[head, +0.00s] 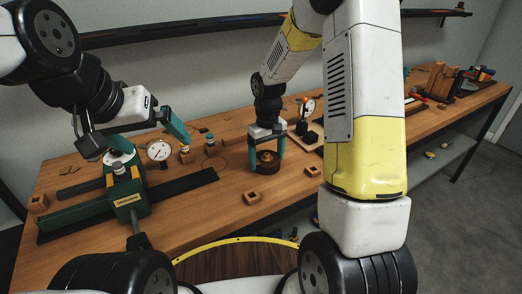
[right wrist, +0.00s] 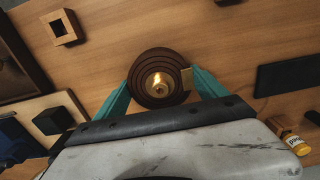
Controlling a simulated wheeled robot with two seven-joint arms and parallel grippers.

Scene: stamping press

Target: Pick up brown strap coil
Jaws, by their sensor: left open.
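The brown strap coil (head: 267,167) sits at the middle of the workbench, a dark brown ring-shaped roll with a lighter centre. In the right wrist view its concentric rings (right wrist: 143,91) show between the teal fingertips. My right gripper (head: 267,158) points down over it, with a finger against either side; the coil looks to be at bench level. My left gripper (head: 148,148) is open and empty above the green fixture at the left.
The wooden workbench (head: 218,207) holds a green fixture (head: 128,196), a round dial gauge (head: 159,151) and a small wooden block with a hole (head: 251,198). Black-handled parts on a board (head: 304,130) stand close right of the coil. Bare wood lies in front of it.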

